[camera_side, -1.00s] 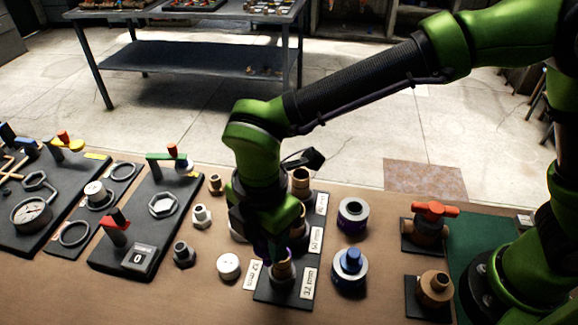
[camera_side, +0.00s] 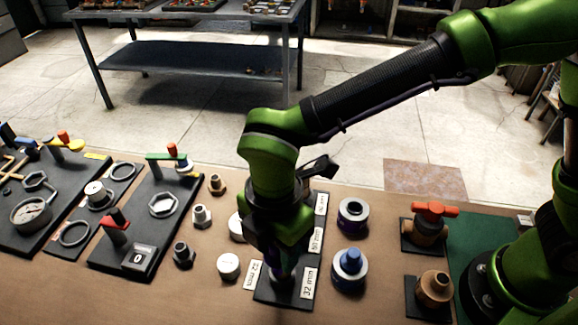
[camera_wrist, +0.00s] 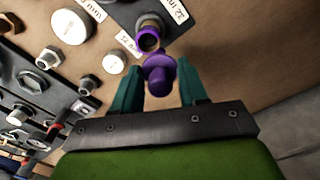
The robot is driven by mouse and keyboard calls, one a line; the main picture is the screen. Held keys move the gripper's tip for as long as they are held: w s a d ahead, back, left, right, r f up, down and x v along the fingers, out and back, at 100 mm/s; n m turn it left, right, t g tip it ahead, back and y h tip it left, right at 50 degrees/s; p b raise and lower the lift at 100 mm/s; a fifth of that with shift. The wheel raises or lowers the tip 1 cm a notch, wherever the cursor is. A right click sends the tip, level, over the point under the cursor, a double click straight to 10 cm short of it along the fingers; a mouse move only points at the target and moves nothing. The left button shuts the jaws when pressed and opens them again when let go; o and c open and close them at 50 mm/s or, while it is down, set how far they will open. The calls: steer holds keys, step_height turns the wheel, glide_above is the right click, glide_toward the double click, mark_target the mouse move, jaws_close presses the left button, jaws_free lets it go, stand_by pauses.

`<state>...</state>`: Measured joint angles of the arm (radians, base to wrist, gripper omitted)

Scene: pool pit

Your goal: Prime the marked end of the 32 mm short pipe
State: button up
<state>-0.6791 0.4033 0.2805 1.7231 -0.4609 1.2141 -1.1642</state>
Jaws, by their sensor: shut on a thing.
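My gripper (camera_wrist: 158,64) is shut on a purple dauber (camera_wrist: 159,82), which sits between the two green fingers. Just beyond the dauber in the wrist view is an upright short pipe (camera_wrist: 149,38) whose round end shows purple at the rim. It stands on a black board (camera_side: 262,296) with 32 mm labels (camera_side: 308,283). The dauber's tip is at or very near the pipe's rim; I cannot tell whether they touch. In the side view my gripper (camera_side: 283,262) is right over the pipe and hides most of it. An open can with a purple inside (camera_side: 352,213) stands to the right.
A can with a blue top (camera_side: 349,268) stands close to the board's right. White caps (camera_side: 228,266) and small fittings (camera_side: 183,254) lie to the left. An orange-handled valve (camera_side: 430,228) and a tan fitting (camera_side: 435,288) stand further right.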

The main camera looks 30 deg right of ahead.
steer(key=shift+s+d, duration=0.4)
steer(key=shift+d, duration=0.25)
steer(key=shift+d, duration=0.2)
steer(key=shift+d, duration=0.3)
steer(key=shift+w+d, duration=0.15)
steer(key=shift+d, duration=0.15)
steer(key=shift+w+d, duration=0.15)
steer(key=shift+d, duration=0.1)
steer(key=shift+w+d, duration=0.15)
steer(key=shift+w+d, duration=0.25)
steer(key=shift+w, duration=0.35)
steer(key=shift+d, duration=0.15)
